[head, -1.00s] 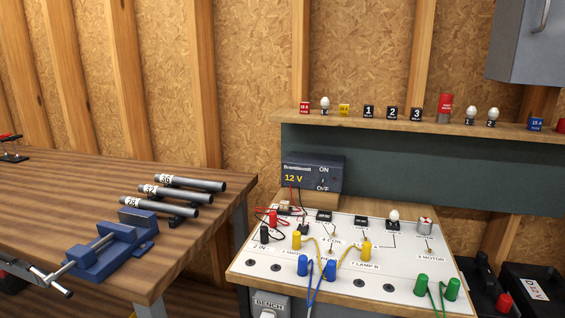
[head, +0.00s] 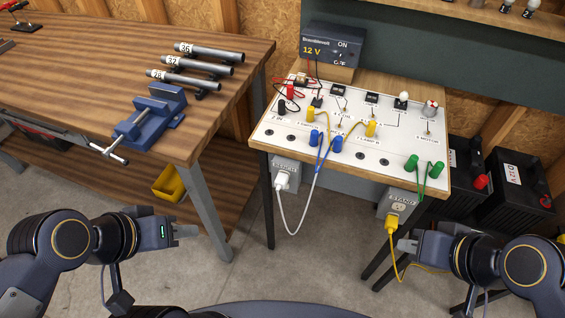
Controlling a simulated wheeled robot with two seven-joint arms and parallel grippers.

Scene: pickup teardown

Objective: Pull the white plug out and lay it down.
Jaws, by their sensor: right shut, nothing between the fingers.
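The white plug (head: 282,181) sits in the grey outlet box (head: 286,166) on the front left of the board's stand. Its white cord (head: 283,222) hangs in a loop and runs up toward the board. My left gripper (head: 192,231) is low at the left, apart from the plug and pointing right; its finger gap is not clear. My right gripper (head: 402,244) is shut and empty, below the yellow plug (head: 391,223) in the picture and well to the right of the white plug.
The yellow plug sits in a second outlet box (head: 398,203) labelled STAND, with a yellow cord hanging down. The circuit board (head: 290,140) is above. A wooden workbench (head: 90,75) with a blue vise (head: 150,118) is left. Black batteries (head: 515,180) stand right. Floor between is clear.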

